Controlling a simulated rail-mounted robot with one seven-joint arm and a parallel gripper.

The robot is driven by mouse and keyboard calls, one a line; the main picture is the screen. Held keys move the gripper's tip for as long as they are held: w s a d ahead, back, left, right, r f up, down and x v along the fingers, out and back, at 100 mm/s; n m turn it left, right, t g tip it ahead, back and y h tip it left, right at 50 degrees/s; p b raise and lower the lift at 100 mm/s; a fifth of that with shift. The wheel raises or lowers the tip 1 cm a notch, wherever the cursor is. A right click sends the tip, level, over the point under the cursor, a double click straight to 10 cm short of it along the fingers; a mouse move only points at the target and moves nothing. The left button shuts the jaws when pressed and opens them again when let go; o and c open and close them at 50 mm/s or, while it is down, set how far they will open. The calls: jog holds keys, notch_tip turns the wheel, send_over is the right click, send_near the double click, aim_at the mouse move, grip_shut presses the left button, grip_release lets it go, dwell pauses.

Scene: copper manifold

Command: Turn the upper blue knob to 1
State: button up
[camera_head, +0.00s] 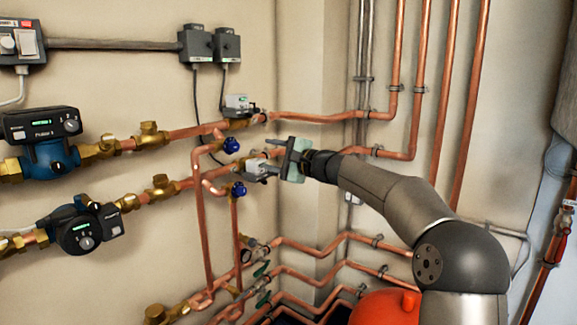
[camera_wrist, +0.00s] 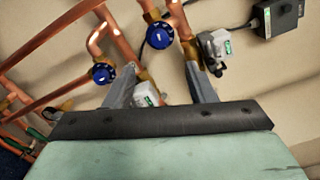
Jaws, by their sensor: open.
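The upper blue knob (camera_head: 231,145) sits on the copper pipework left of my gripper (camera_head: 268,153) in the head view. In the wrist view the upper blue knob (camera_wrist: 159,36) lies beyond the fingertips, near the top centre. A lower blue knob (camera_head: 238,189) sits below it; in the wrist view this lower knob (camera_wrist: 103,73) is to the left. My gripper (camera_wrist: 161,68) is open, with both fingers apart and nothing held. It does not touch the upper knob. The number setting on the knob is too small to read.
Grey valve actuators (camera_head: 238,105) and (camera_head: 258,169) stand close to the knobs and fingers. Copper pipes run around them. A red vessel (camera_head: 385,307) is below my arm.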

jog(key=v, duration=0.5)
jog(key=shift+s+d, duration=0.3)
jog(key=s+a+f+n+g+h+p, duration=0.25)
jog(key=s+g+p, duration=0.2)
jog(key=s, duration=0.45)
jog(key=s+a+f+n+g+h+p, duration=0.25)
jog(key=s+f+n+h+p, duration=0.2)
jog(key=s, duration=0.55)
jog(key=s+d+f+n+g+h+p, duration=0.2)
jog(key=s+d, duration=0.4)
jog(key=s, duration=0.7)
jog(key=s+d+f+n+g+h+p, duration=0.2)
jog(key=s+d+p, duration=0.5)
jog(key=s, duration=0.6)
jog(key=f+n+h, duration=0.1)
jog(key=h, duration=0.1)
jog(key=shift+s+d+f+n+h+p, duration=0.3)
jog(key=shift+s+d, duration=0.05)
jog(key=shift+d, duration=0.1)
